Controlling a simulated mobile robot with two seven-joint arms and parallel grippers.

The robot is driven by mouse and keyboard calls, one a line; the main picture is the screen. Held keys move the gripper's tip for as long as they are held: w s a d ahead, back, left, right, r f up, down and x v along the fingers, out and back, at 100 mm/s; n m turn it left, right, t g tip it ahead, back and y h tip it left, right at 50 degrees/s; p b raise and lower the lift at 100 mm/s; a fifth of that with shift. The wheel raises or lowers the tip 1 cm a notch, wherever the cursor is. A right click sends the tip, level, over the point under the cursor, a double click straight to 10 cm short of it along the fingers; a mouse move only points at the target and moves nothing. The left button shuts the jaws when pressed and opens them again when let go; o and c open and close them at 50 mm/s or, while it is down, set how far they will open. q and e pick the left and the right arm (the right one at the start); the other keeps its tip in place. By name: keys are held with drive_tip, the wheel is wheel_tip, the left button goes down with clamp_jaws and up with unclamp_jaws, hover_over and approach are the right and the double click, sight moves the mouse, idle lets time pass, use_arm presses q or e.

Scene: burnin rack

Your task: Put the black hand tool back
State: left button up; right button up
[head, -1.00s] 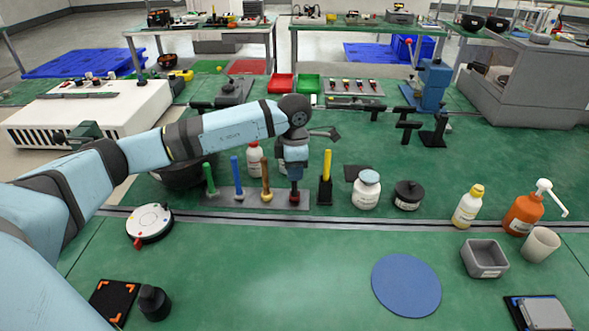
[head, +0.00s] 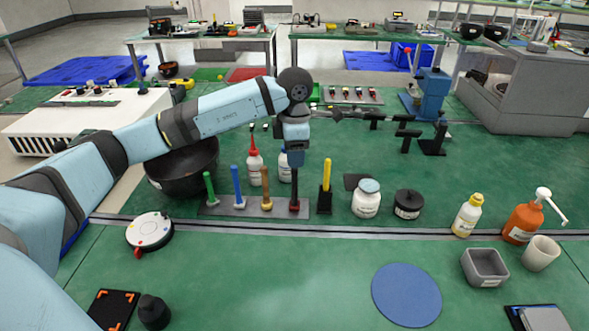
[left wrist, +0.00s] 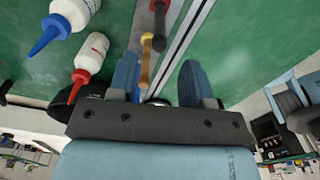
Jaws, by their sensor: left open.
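A dark hand tool with a reddish lower part (head: 294,190) stands upright at the right end of a low grey rack (head: 225,208). Green (head: 209,187), blue (head: 237,186) and tan (head: 266,188) tools stand in the same rack. My left gripper (head: 295,160) points down just above the dark tool, open and empty. In the left wrist view the two blue fingers of my left gripper (left wrist: 158,82) are spread apart. The dark tool (left wrist: 160,18) and the tan tool (left wrist: 147,58) show beyond them, outside the grip. My right gripper is not in view.
A yellow tool (head: 326,175) stands in a black holder just right of the rack. Bottles with red (head: 254,165) and blue tips stand behind the rack, beside a black bowl (head: 180,170). White (head: 366,200) and black (head: 408,204) jars stand to the right.

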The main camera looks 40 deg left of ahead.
use_arm(q)
drive_tip(key=shift+r, duration=2.05)
